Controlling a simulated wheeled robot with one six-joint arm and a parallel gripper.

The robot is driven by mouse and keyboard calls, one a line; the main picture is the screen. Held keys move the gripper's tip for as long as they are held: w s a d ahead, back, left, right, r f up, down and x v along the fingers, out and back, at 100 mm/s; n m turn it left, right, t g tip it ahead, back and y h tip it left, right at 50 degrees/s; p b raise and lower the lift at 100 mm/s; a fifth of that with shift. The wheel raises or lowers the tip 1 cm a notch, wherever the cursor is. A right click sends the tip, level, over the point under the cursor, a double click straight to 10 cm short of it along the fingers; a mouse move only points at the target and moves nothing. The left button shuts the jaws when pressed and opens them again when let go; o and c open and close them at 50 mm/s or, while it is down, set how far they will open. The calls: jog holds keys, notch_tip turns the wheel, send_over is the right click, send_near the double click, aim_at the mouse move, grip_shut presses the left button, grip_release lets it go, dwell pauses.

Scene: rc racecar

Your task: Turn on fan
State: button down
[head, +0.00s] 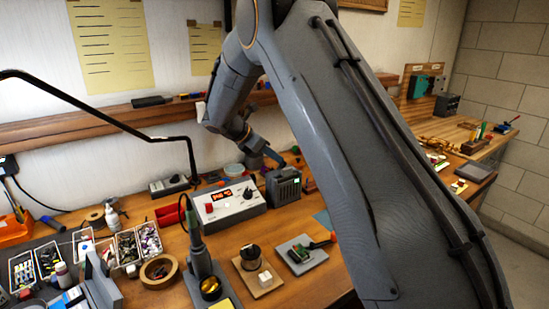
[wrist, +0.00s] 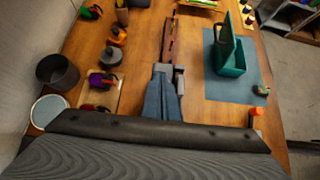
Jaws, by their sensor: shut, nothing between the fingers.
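A dark grey box with a slatted face (head: 284,187), which looks like the fan, stands on the workbench beside a pale control unit in the head view. A small green spot shows near its top right. I cannot tell its switch or whether it runs. My gripper (head: 274,157) is shut and empty, just above and behind the box's top; I cannot tell if they touch. In the wrist view my gripper (wrist: 168,72) shows as two closed fingers pointing up the picture over the wooden bench. I cannot clearly make out the fan there.
The pale control unit (head: 228,205) with a red display stands left of the box. A soldering stand (head: 208,285) and a tape roll (head: 158,270) are nearer. The wrist view shows a teal box (wrist: 232,65) on a blue mat and a dark cup (wrist: 57,72).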

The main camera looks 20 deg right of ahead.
jog(key=shift+r+p, duration=0.5)
jog(key=shift+r, duration=0.3)
jog(key=s+a+r+p, duration=0.1)
jog(key=a+r+p, duration=0.2)
jog(key=r, duration=0.6)
jog(key=shift+a+r+p, duration=0.15)
jog(key=shift+a+p, duration=0.1)
jog(key=shift+p, duration=1)
jog(key=shift+s, duration=0.1)
jog(key=s+f+m+y+b, duration=0.3)
jog(key=s+f+m, duration=0.3)
jog(key=s, duration=0.6)
jog(key=s+f+m+g+y+b, duration=0.1)
jog(key=s+f+m+y+b, duration=0.2)
jog(key=s+f+m, duration=0.3)
jog(key=s+d+f+m+y+b, duration=0.1)
jog(key=s+f+m+y+b, duration=0.2)
jog(key=s, duration=1.4)
jog(key=shift+s+f+m+g+b, duration=0.1)
jog(key=shift+f+m, duration=0.55)
jog(key=shift+m, duration=0.45)
jog(key=shift+s+f+m+g+b, duration=0.1)
jog(key=shift+f+m, duration=0.5)
jog(key=shift+m, duration=0.5)
jog(key=shift+s+f+m+g+b, duration=0.1)
jog(key=shift+f+m, duration=0.55)
jog(key=shift+m, duration=0.45)
